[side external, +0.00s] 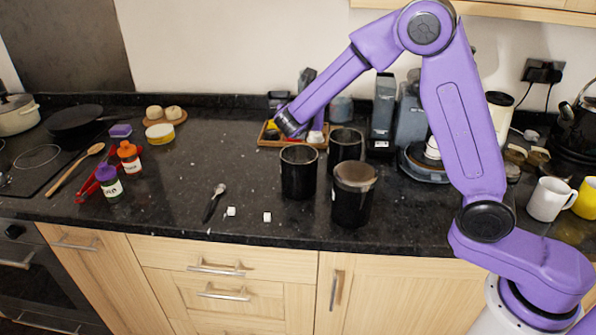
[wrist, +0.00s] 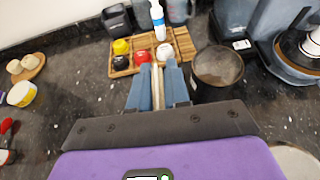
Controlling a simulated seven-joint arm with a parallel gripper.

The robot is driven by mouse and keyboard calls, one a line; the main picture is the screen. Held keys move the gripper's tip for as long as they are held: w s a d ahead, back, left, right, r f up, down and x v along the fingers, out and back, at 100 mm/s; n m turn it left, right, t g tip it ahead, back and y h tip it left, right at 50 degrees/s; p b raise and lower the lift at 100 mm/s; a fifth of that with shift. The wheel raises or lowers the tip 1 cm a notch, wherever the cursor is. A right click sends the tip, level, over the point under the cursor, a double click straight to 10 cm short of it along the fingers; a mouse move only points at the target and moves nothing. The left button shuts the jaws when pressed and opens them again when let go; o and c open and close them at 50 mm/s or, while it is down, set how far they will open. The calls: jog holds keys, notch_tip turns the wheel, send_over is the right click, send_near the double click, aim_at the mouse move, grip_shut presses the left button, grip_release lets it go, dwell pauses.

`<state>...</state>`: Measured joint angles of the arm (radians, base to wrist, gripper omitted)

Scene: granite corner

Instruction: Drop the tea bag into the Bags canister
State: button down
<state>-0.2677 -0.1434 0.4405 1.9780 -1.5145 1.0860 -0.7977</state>
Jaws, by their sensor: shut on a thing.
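My gripper (wrist: 158,72) is shut on a thin pale item, which looks like the tea bag (wrist: 158,88), held upright between the blue fingers in the wrist view. In the side view my wrist largely hides the gripper. Three dark canisters stand right of centre in the side view: a front-left one (side external: 299,178), a front-right one (side external: 352,205) and a rear one (side external: 345,143). One dark canister (wrist: 217,70) shows just right of my fingers in the wrist view. No Bags label is readable, so I cannot tell which canister is which.
A wooden tray (wrist: 122,73) with a yellow, a red and a white item lies just beyond my fingers. Grey appliances (side external: 383,110) stand behind the canisters. A spoon (side external: 214,200) and two white cubes (side external: 231,211) lie front left. The counter's middle left is clear.

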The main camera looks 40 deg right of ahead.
jog(key=shift+f, duration=1.35)
jog(key=c, duration=1)
grip_release()
jog(key=shift+a+r, duration=0.1)
jog(key=v, duration=1.7)
jog(key=shift+a, duration=0.1)
jog(key=shift+s, duration=0.1)
